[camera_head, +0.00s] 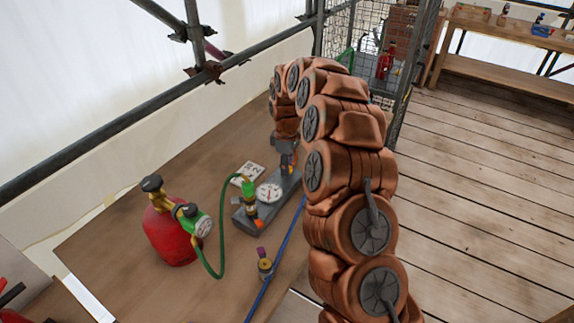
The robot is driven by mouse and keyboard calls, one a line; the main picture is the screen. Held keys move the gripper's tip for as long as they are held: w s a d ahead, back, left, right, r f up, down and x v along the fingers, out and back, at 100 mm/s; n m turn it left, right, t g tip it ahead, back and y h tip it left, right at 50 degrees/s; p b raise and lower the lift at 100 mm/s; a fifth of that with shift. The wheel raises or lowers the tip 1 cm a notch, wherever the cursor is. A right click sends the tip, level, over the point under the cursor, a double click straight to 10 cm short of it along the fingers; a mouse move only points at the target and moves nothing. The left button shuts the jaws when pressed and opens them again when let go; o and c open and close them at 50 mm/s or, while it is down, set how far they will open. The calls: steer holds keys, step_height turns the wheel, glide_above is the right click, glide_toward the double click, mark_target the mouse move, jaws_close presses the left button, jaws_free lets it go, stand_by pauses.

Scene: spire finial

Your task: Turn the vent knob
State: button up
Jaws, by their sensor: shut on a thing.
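A grey manifold block (246,221) lies on the wooden tabletop, with a round white gauge (268,192) on it. A small orange part (258,224) shows at its near end. My gripper (288,166) points down at the block's far right end. It is shut on a small orange knob (293,168), apparently the vent knob, mostly hidden by the fingers. The knob's turn angle cannot be read.
A red cylinder (172,236) with a green-rimmed gauge stands left, its green hose (221,252) looping to the block. A brass fitting (265,266) and blue hose (285,244) are nearer. Scaffold pipes (110,124) run behind. My copper-coloured arm hides the table's right side.

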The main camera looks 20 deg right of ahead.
steer(key=shift+f+m+b, duration=0.1)
steer(key=shift+m+b, duration=0.2)
steer(key=shift+b, duration=0.15)
steer(key=shift+d+f+m+b, duration=0.1)
steer(key=shift+f+m+b, duration=0.1)
steer(key=shift+m+b, duration=1.6)
steer(key=shift+b, duration=0.25)
steer(key=m+b, duration=0.3)
steer(key=m, duration=0.1)
steer(key=shift+r, duration=0.1)
steer(key=shift+r+m+b, duration=0.15)
steer(key=shift+m+b, duration=1.05)
steer(key=shift+m, duration=0.8)
steer(key=o, duration=1.2)
steer(key=shift+c, duration=0.2)
